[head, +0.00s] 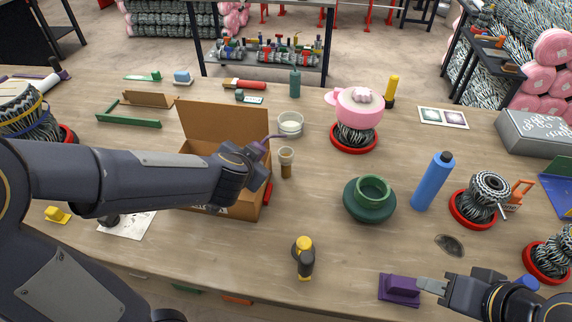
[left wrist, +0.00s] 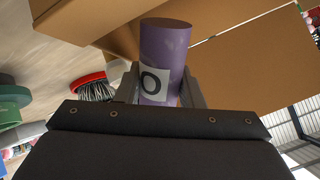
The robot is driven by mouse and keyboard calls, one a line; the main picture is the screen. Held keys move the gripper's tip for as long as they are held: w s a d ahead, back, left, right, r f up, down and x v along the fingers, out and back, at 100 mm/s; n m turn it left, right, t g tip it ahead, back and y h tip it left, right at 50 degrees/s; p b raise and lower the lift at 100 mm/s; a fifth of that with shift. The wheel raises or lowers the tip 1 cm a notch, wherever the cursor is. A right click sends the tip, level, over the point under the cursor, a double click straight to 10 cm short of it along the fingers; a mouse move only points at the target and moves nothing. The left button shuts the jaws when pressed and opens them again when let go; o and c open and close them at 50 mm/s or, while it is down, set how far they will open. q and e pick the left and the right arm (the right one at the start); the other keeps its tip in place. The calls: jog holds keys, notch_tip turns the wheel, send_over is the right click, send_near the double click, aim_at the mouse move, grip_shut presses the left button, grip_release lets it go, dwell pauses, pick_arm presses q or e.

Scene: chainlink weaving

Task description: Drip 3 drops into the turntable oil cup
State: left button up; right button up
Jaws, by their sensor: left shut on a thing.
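My left gripper (head: 258,152) is shut on a purple bottle (left wrist: 165,55) with a white label marked "O". In the head view the gripper hides most of the bottle; its thin purple spout (head: 272,137) points right. The spout tip appears just above a small clear cup (head: 286,164) with brown contents, perhaps the oil cup; I cannot tell if it is exactly over it. No drop is visible. A white round bowl (head: 290,125) stands just behind.
An open cardboard box (head: 222,121) stands behind and under my left forearm. A green pot (head: 371,198), blue bottle (head: 433,182), yellow-capped black item (head: 303,257) and woven pieces on red bases (head: 354,139) stand around. The table between cup and green pot is clear.

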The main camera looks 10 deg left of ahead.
pick_arm(q)
jog(key=shift+r+p, duration=3.15)
jog(key=shift+p, duration=0.35)
jog(key=shift+f, duration=0.1)
